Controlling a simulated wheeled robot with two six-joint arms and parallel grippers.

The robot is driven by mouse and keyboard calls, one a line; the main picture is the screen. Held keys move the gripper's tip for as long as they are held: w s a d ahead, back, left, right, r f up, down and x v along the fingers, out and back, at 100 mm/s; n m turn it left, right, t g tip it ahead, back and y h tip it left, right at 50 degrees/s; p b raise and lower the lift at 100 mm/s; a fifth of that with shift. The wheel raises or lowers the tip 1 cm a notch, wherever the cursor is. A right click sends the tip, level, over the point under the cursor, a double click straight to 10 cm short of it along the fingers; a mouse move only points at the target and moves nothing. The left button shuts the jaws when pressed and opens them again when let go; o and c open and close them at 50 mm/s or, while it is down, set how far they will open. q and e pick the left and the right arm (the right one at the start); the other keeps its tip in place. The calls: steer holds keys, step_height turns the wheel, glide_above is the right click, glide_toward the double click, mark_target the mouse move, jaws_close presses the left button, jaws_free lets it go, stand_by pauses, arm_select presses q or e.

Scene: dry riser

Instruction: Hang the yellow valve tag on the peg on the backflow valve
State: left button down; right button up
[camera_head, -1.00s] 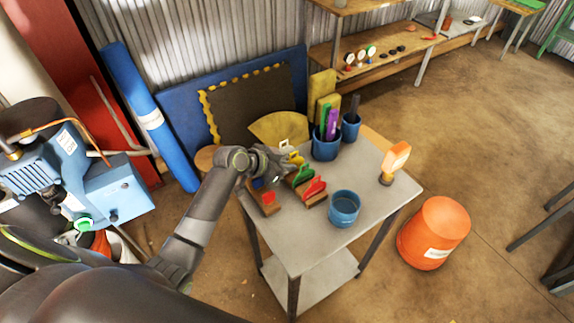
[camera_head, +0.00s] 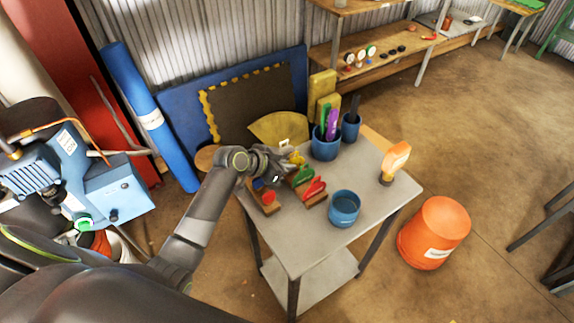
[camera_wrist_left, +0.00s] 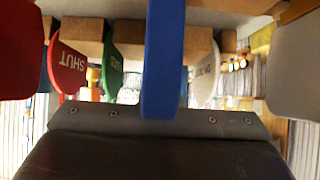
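A small yellow tag (camera_head: 297,159) shows in the head view among coloured tags on the grey table, just past my left gripper. My left gripper (camera_head: 281,172) is over the tag stands. In the left wrist view its fingers are wide apart at the two picture edges, with a blue piece (camera_wrist_left: 163,60) upright between them, touching neither. Beyond are a red tag (camera_wrist_left: 70,60) reading SHUT, a green tag (camera_wrist_left: 112,62) and a whitish tag (camera_wrist_left: 207,75). I cannot pick out the yellow tag there. I cannot make out the backflow valve's peg. My right gripper is out of view.
The table (camera_head: 300,237) also holds a blue cup (camera_head: 344,208), a blue pot of markers (camera_head: 325,146) and an orange-and-white item (camera_head: 395,160). An orange bucket (camera_head: 434,232) stands on the floor. Blue equipment with pipes (camera_head: 112,190) is at the left.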

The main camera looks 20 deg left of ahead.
arm_select(q)
steer(key=shift+r, duration=0.1)
step_height(320, 180, up, 6)
steer(key=p, duration=0.5)
steer(key=shift+p, duration=0.35)
